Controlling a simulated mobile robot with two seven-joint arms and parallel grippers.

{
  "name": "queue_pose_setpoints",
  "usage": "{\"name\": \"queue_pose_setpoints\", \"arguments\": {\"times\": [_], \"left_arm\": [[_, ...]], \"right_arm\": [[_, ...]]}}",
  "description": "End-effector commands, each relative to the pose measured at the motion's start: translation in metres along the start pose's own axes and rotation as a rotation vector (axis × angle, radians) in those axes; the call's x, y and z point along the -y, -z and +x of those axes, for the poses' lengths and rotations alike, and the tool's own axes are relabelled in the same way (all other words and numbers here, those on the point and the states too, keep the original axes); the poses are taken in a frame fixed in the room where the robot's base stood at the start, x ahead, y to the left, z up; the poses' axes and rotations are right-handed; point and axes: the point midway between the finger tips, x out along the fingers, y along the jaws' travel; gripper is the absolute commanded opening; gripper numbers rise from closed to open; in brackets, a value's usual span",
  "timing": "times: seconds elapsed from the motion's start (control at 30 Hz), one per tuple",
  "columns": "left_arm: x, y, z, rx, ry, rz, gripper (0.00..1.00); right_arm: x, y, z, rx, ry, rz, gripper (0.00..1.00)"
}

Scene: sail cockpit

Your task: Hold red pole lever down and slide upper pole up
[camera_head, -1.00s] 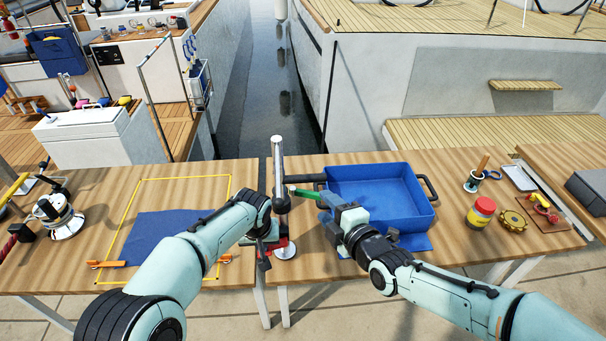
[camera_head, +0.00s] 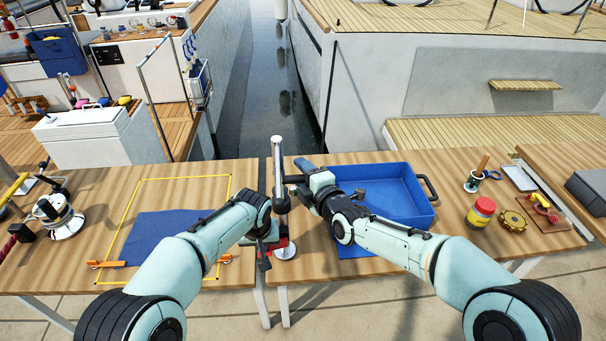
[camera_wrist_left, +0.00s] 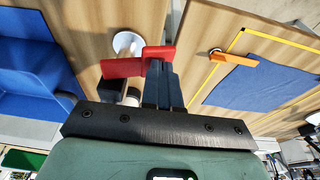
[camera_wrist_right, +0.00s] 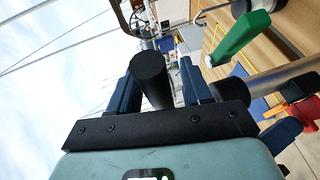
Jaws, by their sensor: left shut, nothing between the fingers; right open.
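A silver upright pole (camera_head: 277,150) with a dark collar stands between the table tops. The red lever (camera_wrist_left: 122,67) sits low on it. My left gripper (camera_wrist_left: 160,75) is shut and empty, its fingertips over the red lever; exact contact is hard to tell. My right gripper (camera_head: 298,176) is open at the pole's right side, near collar height. In the right wrist view a black bar (camera_wrist_right: 150,72) lies between its spread fingers, not clamped. A green handle (camera_wrist_right: 241,38) shows beside them; in the head view my gripper hides it.
A blue tray (camera_head: 425,212) with a black handle stands right of the pole, under my right arm. A blue cloth (camera_head: 150,235) inside a yellow frame lies left. A red-lidded jar (camera_head: 481,211) and small tools stand far right.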

Motion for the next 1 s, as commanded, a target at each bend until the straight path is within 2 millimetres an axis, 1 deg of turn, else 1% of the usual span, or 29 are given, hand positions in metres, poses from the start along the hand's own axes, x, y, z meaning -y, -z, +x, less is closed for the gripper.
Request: {"name": "queue_pose_setpoints", "arguments": {"times": [0.23,0.27,0.3,0.37,0.4,0.57,0.67,0.77,0.87,1.0], "left_arm": [[0.000,0.000,0.001,0.001,0.001,0.000,0.00],[0.000,0.000,0.001,0.001,0.001,0.000,0.00],[0.000,0.000,0.001,0.001,0.001,0.000,0.00],[0.000,0.000,0.001,0.001,0.001,0.000,0.00],[0.000,0.000,0.001,0.001,0.001,0.000,0.00],[0.000,0.000,0.001,0.001,0.001,0.000,0.00],[0.000,0.000,0.001,0.001,0.001,0.000,0.00],[0.000,0.000,0.000,0.000,0.000,0.000,0.00],[0.000,0.000,0.000,0.000,0.000,0.000,0.00],[0.000,0.000,0.000,0.001,0.000,0.000,0.00]], "right_arm": [[0.000,0.000,0.001,0.000,0.000,0.000,0.48],[0.000,0.000,0.001,0.000,0.000,0.000,0.45],[0.000,0.000,0.001,0.000,0.000,0.000,0.32],[0.000,0.000,0.001,0.000,0.000,0.000,0.13],[0.000,0.000,0.001,0.000,0.000,0.000,0.00],[-0.001,0.000,0.001,0.000,0.000,0.000,0.00],[-0.006,0.001,0.000,0.000,-0.002,-0.001,0.00],[-0.019,0.002,-0.002,0.000,-0.007,-0.003,0.00],[-0.041,0.004,-0.006,-0.001,-0.013,-0.004,0.00],[-0.077,0.006,-0.013,-0.001,-0.015,-0.003,0.00]]}}
